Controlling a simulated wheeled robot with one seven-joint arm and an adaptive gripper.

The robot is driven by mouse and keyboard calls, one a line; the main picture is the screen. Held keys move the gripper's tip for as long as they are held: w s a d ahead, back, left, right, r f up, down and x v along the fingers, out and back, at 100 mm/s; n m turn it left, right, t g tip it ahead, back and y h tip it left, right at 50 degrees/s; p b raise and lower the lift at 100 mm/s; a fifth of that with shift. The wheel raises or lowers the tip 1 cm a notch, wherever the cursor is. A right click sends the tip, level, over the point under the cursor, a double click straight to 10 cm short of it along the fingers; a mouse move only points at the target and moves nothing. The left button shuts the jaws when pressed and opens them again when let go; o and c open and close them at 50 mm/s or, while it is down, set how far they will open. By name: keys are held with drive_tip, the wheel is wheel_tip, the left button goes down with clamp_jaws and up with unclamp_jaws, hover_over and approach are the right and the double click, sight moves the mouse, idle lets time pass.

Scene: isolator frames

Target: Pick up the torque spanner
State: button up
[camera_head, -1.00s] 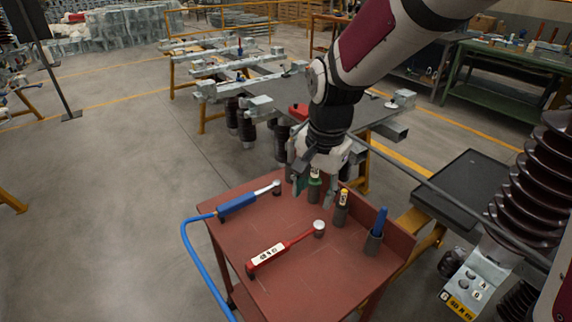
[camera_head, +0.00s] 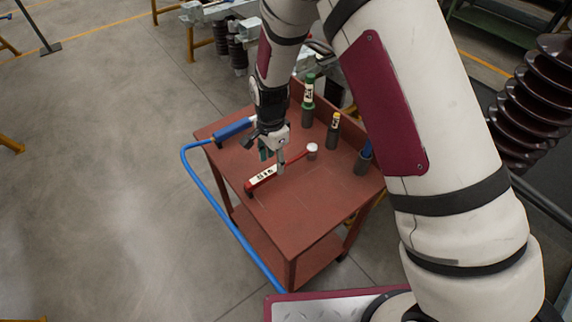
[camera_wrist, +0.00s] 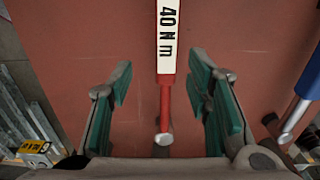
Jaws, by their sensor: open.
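A red torque spanner (camera_head: 262,177) lies on the red trolley top (camera_head: 310,205), with a white label on its handle and a pale round head at its far end. In the wrist view the spanner (camera_wrist: 166,95) runs lengthwise between my fingers, and its label reads "40 N m". My gripper (camera_head: 271,160) is above the spanner's handle, pointing down. In the wrist view my gripper (camera_wrist: 161,85) is open, with a green-padded finger on each side of the spanner. I cannot tell how high the fingertips are above the trolley top.
Upright tools stand in holders at the back: a green one (camera_head: 308,90) and a yellow-topped one (camera_head: 334,130).

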sight(273, 169)
drive_tip(key=shift+w+a+f+p, duration=0.1)
drive_tip(key=shift+w+f+p, duration=0.05)
drive_tip(key=shift+f, duration=0.95)
drive_tip(key=shift+w+d+f+p, duration=0.1)
drive_tip(key=shift+f+p, duration=0.05)
drive_tip(key=shift+f, duration=1)
drive_tip(key=shift+w+a+f+p, duration=0.1)
drive_tip(key=shift+w+f+p, duration=0.05)
drive_tip(key=shift+f, duration=0.95)
clamp_jaws()
